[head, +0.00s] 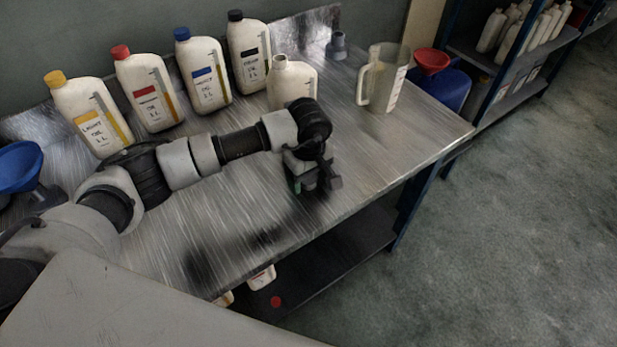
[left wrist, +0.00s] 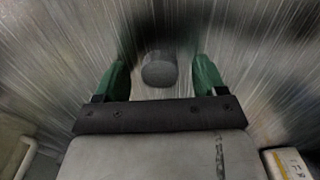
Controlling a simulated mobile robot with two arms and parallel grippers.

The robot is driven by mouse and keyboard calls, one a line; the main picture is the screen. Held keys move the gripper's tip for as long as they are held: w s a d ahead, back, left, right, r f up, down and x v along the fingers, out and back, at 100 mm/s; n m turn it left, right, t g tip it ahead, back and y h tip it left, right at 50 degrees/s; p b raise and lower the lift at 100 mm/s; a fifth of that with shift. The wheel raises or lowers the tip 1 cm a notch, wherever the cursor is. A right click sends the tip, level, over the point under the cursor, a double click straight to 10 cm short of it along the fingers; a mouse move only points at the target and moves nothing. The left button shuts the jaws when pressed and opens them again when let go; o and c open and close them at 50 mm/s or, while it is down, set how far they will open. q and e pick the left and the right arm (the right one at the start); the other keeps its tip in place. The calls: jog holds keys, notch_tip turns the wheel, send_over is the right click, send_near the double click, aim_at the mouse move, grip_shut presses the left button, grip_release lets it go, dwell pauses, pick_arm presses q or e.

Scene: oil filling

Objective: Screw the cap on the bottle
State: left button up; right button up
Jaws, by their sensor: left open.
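A white bottle with no cap (head: 292,80) stands upright on the metal table, behind my left arm's wrist. My left gripper (head: 314,188) is low over the table in front of it, pointing down. In the left wrist view the green fingers of my left gripper (left wrist: 159,78) are spread apart. A round dark grey cap (left wrist: 159,70) shows between them with a gap on each side; it touches neither finger. I cannot tell the cap apart in the head view. My right gripper is not in view.
Bottles with yellow (head: 55,78), red (head: 120,52), blue (head: 182,34) and black caps (head: 235,15) line the wall. A clear jug (head: 385,80) and a small grey object (head: 337,45) stand at the back right. A blue funnel (head: 20,165) is at left. The table's front right is clear.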

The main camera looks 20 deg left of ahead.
aim_at(310, 178)
pick_arm(q)
jog(key=shift+c, duration=0.5)
jog(key=c, duration=0.9)
jog(key=shift+r, duration=0.15)
jog(key=shift+r, duration=0.6)
jog(key=r, duration=0.1)
jog(key=r+b, duration=0.1)
jog(key=r, duration=0.1)
jog(key=shift+w+d, duration=0.1)
jog(key=shift+d, duration=0.1)
jog(key=w+d+r, duration=0.1)
jog(key=d+r, duration=0.1)
jog(key=d, duration=0.1)
jog(key=w+d+r+b, duration=0.1)
jog(key=d+r, duration=0.1)
jog(key=d, duration=0.2)
jog(key=w+d+r+b, duration=0.1)
jog(key=d+r, duration=0.1)
jog(key=d, duration=0.1)
jog(key=shift+w+d+r, duration=0.3)
jog(key=shift+w, duration=0.1)
